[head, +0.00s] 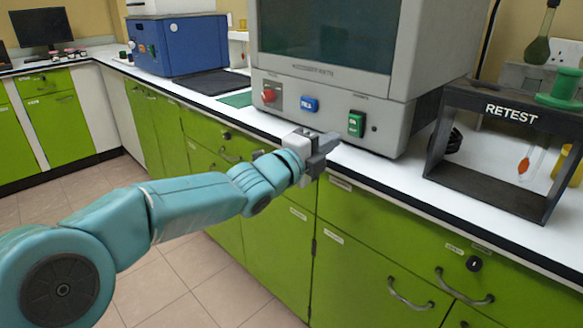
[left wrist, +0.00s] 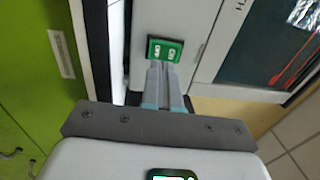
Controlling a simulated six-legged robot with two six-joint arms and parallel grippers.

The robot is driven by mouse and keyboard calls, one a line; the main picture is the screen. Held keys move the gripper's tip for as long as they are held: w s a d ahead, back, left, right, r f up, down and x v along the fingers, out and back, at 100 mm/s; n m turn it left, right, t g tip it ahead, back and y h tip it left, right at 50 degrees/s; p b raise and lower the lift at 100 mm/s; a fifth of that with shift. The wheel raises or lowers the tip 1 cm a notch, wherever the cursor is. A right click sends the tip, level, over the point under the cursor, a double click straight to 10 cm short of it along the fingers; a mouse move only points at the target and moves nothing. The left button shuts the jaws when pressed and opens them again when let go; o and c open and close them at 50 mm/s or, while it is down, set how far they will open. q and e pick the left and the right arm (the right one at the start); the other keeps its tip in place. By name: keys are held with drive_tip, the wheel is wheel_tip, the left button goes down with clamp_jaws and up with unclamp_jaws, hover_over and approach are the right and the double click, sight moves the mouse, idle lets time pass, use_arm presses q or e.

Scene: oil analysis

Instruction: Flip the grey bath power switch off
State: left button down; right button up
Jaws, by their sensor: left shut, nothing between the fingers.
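The grey bath (head: 330,85) is a large grey machine with a dark window, standing on the white counter. Its lower front panel carries a green rocker switch (head: 356,123) at the right, with a small label above too small to read. My left gripper (head: 330,141) is in front of that panel, just left of and below the green switch. Its fingers are shut and empty. In the left wrist view the shut fingertips (left wrist: 158,66) point at the green switch (left wrist: 165,49), close to its edge; I cannot tell if they touch. My right gripper is not in view.
A red knob (head: 268,95) and a blue button (head: 309,104) sit left on the same panel. A black RETEST rack (head: 490,180) stands to the right on the counter. A blue box (head: 180,45) stands further left. Green cabinets (head: 265,240) lie below the counter edge.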

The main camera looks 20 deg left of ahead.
use_arm(q)
drive_tip(key=f+v, duration=0.1)
drive_tip(key=v, duration=0.7)
drive_tip(key=shift+s+a, duration=0.2)
